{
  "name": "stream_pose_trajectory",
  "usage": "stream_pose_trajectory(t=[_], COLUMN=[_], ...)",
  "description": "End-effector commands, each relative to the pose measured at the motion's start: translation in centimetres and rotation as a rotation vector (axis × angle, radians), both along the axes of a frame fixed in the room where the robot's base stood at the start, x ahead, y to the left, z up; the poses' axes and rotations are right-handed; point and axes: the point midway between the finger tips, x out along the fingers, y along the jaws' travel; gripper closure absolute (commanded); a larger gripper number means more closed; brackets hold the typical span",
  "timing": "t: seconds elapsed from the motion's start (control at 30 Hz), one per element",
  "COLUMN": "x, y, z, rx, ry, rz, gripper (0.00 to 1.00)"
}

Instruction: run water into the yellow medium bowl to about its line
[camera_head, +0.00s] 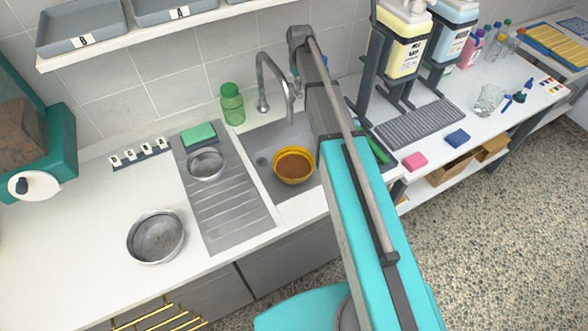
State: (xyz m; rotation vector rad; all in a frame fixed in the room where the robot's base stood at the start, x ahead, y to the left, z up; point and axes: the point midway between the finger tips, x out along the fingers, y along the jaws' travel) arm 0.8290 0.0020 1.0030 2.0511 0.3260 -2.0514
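The yellow bowl (310,168) stands upright in the sink basin (262,137), toward its right side. Its inside looks brown and speckled; I cannot tell whether this is contents, and no fill line or water shows. The grey gooseneck tap (268,72) rises behind the basin, its spout curving down above and behind the bowl. No stream can be made out. My teal and grey arm runs up across the picture just right of the bowl and hides the right part of the sink. My gripper is hidden behind the arm.
A steel bowl (156,238) stands on the left counter; a smaller one (207,164) is on the ribbed drainboard (232,207) near a green sponge (199,134). A green bottle (232,104) stands left of the tap. Pump containers (398,52) stand at right.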

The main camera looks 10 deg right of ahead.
Motion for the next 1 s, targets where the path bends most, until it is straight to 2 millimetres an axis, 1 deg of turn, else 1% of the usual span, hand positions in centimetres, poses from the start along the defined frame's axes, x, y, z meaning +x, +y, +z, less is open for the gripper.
stream_pose_trajectory(t=[1.0], x=[0.0], y=[-0.1], z=[-3.0], rx=[0.0], ry=[0.0], rz=[-0.001], gripper=[1.0])
